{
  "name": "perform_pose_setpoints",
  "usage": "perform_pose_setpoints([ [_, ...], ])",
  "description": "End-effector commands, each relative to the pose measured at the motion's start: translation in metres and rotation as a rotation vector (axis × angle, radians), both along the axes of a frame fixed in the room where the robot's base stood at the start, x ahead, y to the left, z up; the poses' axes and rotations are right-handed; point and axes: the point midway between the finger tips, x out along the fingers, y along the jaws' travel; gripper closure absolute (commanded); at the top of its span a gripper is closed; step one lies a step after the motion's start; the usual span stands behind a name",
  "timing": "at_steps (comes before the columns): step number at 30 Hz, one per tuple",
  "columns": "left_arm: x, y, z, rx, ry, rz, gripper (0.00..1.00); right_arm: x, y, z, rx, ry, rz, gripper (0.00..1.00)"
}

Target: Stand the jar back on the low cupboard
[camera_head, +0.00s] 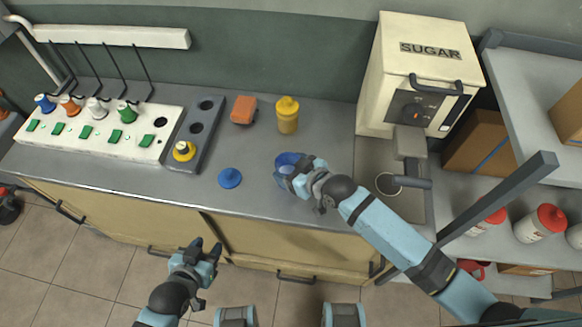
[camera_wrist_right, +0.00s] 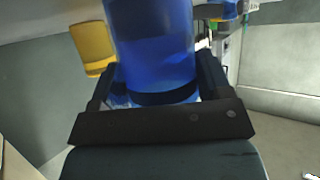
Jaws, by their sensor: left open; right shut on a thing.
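The blue jar (camera_head: 285,160) is at the middle of the grey worktop of the low cupboard (camera_head: 250,215), near its front half. My right gripper (camera_head: 290,172) is shut on it and hides part of it. The jar also shows in the right wrist view (camera_wrist_right: 152,45), large and see-through blue, between the two fingers. It looks about upright; I cannot tell whether its base touches the worktop. A round blue lid (camera_head: 229,178) lies on the worktop left of the jar. My left gripper (camera_head: 207,246) is open and empty in front of the cupboard.
A dark holder (camera_head: 194,135) with a yellow-topped piece and a white switch panel (camera_head: 90,130) are left. The SUGAR machine (camera_head: 422,70) and a metal cup (camera_head: 389,184) are right.

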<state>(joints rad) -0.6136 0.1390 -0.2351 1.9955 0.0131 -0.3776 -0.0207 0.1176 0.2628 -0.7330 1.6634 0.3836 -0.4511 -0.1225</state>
Motion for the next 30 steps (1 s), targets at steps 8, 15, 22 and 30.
perform_pose_setpoints([
  [8,-0.001,0.000,-0.005,0.001,0.003,0.000,0.57,-0.003,-0.001,-0.014,-0.007,0.009,0.000,0.68],
  [15,-0.001,0.000,-0.006,0.001,0.004,0.000,0.57,-0.005,0.000,-0.018,-0.008,0.014,0.002,0.03],
  [22,-0.001,0.000,-0.004,0.001,0.004,0.000,0.57,-0.006,0.000,-0.014,-0.008,0.016,0.004,0.03],
  [30,0.000,0.001,-0.001,0.002,0.000,0.000,0.57,-0.030,-0.026,0.013,-0.009,0.012,0.004,0.03],
])
